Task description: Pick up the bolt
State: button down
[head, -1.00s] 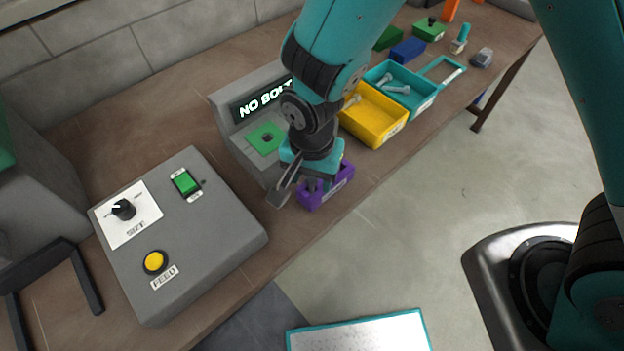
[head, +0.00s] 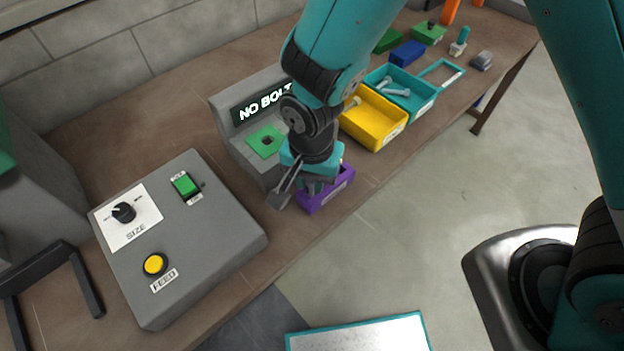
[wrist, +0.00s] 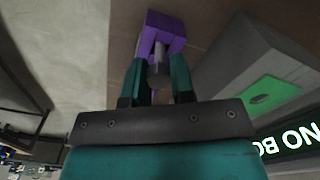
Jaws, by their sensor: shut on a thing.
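The bolt (wrist: 158,72) shows in the wrist view as a grey round head between my two fingers. My gripper (wrist: 159,78) is shut on it. In the head view my gripper (head: 312,185) is low over a small purple bin (head: 340,187) at the bench's front edge. The purple bin also shows in the wrist view (wrist: 165,24), just beyond the fingertips. The bolt's lower part is hidden, so I cannot tell whether it is clear of the bin.
A grey machine with a "NO BOLT" display (head: 262,103) and green plate (head: 266,141) stands behind my gripper. A control box (head: 215,235) is at left. Yellow (head: 372,140) and teal (head: 428,101) bins, holding bolts, stand to the right.

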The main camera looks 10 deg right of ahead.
notch_tip(320, 180, up, 19)
jog(key=b, duration=0.1)
jog(key=shift+r, duration=0.2)
dwell(0.8)
